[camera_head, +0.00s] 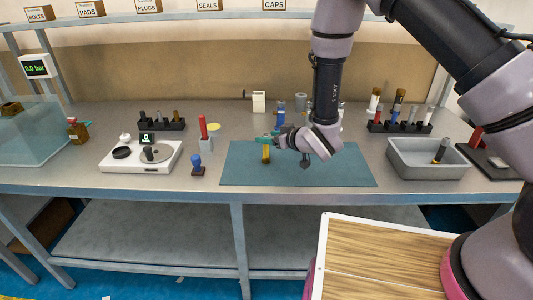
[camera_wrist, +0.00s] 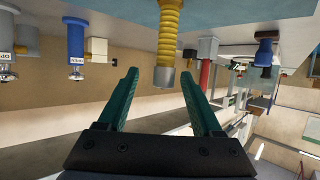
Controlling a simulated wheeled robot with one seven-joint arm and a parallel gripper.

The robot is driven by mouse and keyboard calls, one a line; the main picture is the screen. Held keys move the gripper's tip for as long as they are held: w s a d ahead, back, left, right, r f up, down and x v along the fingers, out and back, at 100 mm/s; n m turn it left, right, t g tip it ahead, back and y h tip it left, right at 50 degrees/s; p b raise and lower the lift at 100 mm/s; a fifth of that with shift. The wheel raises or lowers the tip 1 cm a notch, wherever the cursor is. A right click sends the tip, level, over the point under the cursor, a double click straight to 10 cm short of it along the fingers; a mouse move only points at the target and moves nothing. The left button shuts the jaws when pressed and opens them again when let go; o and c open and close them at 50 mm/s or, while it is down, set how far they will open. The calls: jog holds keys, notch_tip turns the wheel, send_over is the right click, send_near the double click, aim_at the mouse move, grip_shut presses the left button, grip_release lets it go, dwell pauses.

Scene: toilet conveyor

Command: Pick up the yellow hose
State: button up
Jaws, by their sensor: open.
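The yellow hose (camera_head: 266,155) is a short ribbed piece on the blue-green mat (camera_head: 235,175). In the wrist view the hose (camera_wrist: 169,30) hangs from the top of the tilted picture, and its grey metal end (camera_wrist: 164,78) shows between the two fingertips. My gripper (camera_head: 273,138) is close to the top of the hose, with green fingers spread apart. In the wrist view my gripper (camera_wrist: 160,74) is open, with a gap on both sides of the metal end. I cannot tell whether the end is between the fingers or just beyond them.
A grey bin (camera_head: 428,172) stands right of the mat. A white scale (camera_head: 140,157), a blue-handled stamp (camera_head: 197,167) and a red-topped item (camera_head: 203,128) stand left. Blue fittings (camera_head: 281,115) stand behind the mat. The mat's front is clear.

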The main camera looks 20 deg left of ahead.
jog(key=x, duration=0.4)
jog(key=shift+s+a, duration=0.1)
jog(key=shift+a, duration=0.2)
grip_shut()
dwell(1.1)
